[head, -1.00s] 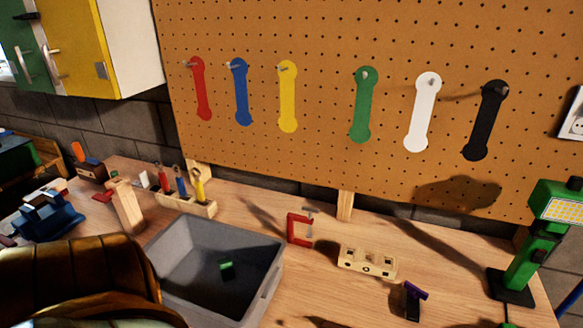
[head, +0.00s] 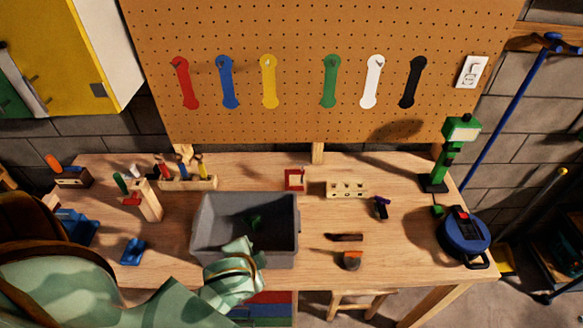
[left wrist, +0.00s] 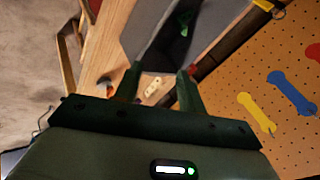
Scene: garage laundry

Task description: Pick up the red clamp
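The red clamp (head: 294,179) stands on the wooden workbench (head: 320,215), just behind the right end of the grey bin and left of the pale block with holes (head: 347,190). The holed block (left wrist: 153,88) shows beyond the fingers. In the head view my left arm reaches in from the lower left, its end over the bin's front edge, apart from the clamp. My right gripper is in neither view.
The grey bin (head: 208,238) holds a small green item (head: 256,223). A purple-black clamp (head: 381,208), an orange-and-dark tool (head: 351,260), a blue cable reel (head: 465,236) and a green lamp (head: 441,155) stand to the right. The pegboard (head: 300,120) rises behind.

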